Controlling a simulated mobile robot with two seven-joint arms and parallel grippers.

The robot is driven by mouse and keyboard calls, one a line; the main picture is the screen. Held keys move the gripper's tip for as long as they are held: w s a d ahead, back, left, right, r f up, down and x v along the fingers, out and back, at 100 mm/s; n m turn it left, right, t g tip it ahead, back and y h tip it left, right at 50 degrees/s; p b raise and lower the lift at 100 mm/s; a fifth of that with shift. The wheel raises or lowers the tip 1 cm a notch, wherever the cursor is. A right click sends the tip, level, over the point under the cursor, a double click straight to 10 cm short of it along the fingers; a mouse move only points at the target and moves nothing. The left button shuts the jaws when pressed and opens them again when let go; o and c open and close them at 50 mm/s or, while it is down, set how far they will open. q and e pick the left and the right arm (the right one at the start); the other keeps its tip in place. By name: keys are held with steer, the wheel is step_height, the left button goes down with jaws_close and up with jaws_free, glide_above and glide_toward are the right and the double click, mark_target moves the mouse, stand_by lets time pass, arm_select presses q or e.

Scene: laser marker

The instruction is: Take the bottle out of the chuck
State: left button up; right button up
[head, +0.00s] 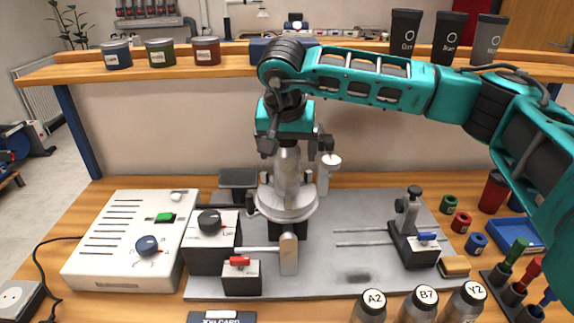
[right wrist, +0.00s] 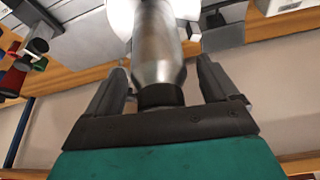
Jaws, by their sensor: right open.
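The bottle (head: 287,172) is a silver metal cylinder standing upright in the round pale chuck (head: 270,207) on the grey plate. My right gripper (head: 293,143) points down over the bottle's upper end, with its fingers on either side. In the right wrist view the right gripper (right wrist: 160,72) is open. The bottle (right wrist: 155,45) with its dark neck or cap (right wrist: 160,95) is between the fingers, with gaps visible on both sides. The bottle's top is hidden behind the gripper in the head view. My left gripper is not in view.
A white control box (head: 125,240) and a black box with a knob (head: 212,255) stand left of the chuck. A clamp stand (head: 412,235) is on the plate's right. Labelled bottles (head: 420,303) stand at the front right. A wooden shelf (head: 210,62) runs behind my arm.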

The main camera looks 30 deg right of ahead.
steer(key=shift+c, duration=0.5)
steer(key=shift+r, duration=0.1)
steer(key=c, duration=1)
steer(key=shift+c, duration=0.2)
